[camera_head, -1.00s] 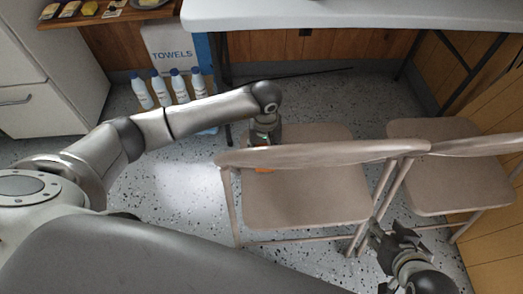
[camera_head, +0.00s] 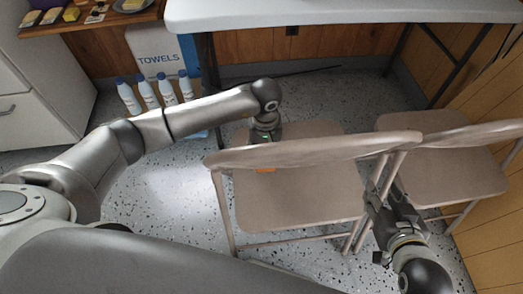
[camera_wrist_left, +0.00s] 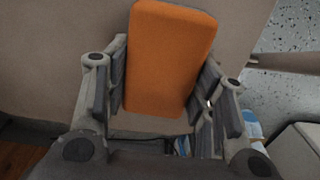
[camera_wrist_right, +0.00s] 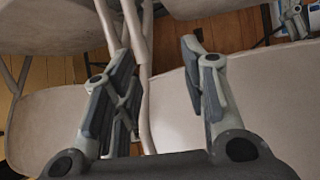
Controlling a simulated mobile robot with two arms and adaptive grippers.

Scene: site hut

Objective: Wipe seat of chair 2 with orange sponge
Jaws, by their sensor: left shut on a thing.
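My left gripper (camera_wrist_left: 160,100) is shut on the orange sponge (camera_wrist_left: 168,58), which fills the space between its fingers. No number shows on either chair. My right gripper (camera_head: 376,207) is open and empty beside the gap between the chairs; chair tubes appear between its fingers in the right wrist view (camera_wrist_right: 160,80).
A white table (camera_head: 340,12) stands behind the chairs. Several white bottles with blue caps (camera_head: 147,92) and a towels box (camera_head: 158,52) stand at the back left. A wooden shelf (camera_head: 100,20) holds small items. Speckled floor is free left of the chairs.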

